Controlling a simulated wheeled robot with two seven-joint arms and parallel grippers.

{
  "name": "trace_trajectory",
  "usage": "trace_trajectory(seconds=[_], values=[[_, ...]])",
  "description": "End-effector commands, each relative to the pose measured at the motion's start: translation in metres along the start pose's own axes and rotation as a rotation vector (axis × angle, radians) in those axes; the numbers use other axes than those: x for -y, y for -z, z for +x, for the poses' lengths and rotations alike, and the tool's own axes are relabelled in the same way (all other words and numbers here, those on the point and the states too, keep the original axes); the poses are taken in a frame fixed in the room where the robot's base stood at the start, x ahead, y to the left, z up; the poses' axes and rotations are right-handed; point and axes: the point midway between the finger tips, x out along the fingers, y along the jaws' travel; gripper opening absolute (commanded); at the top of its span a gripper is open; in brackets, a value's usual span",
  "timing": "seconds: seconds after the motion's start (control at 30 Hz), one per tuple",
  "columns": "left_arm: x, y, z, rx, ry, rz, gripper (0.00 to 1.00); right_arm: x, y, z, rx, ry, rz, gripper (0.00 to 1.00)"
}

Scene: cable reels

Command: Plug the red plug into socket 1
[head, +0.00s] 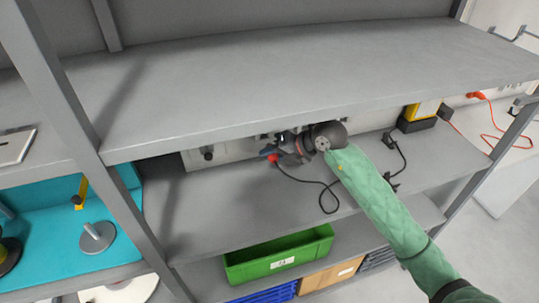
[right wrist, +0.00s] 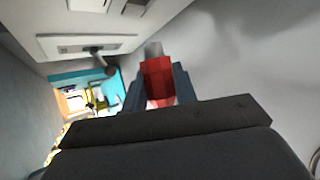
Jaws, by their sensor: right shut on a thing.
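My right gripper (head: 271,155) reaches in under the upper shelf in the head view. It is shut on the red plug (head: 273,158), whose black cable trails onto the shelf below. In the right wrist view the red plug (right wrist: 158,80) sits between the two fingers, its pale metal tip pointing away from the gripper. A light socket panel (head: 225,155) is at the back under the shelf, partly hidden by the shelf edge and my arm. The panel also shows at the upper left of the right wrist view (right wrist: 72,46). Socket numbers are not readable. My left gripper is not in view.
The upper shelf (head: 300,70) hangs close above my right arm. The lower shelf (head: 230,200) is mostly clear. A yellow and black device (head: 420,115) stands at its right end. A green crate (head: 280,255) sits below. A grey post (head: 75,100) stands at left.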

Motion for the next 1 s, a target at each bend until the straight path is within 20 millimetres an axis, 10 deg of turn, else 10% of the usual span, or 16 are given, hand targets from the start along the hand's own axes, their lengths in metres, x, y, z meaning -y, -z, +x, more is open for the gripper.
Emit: trace_trajectory(seconds=[1.0], values=[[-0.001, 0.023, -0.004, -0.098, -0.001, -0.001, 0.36, 0.000, -0.024, 0.017, -0.070, -0.033, -0.061, 0.00]])
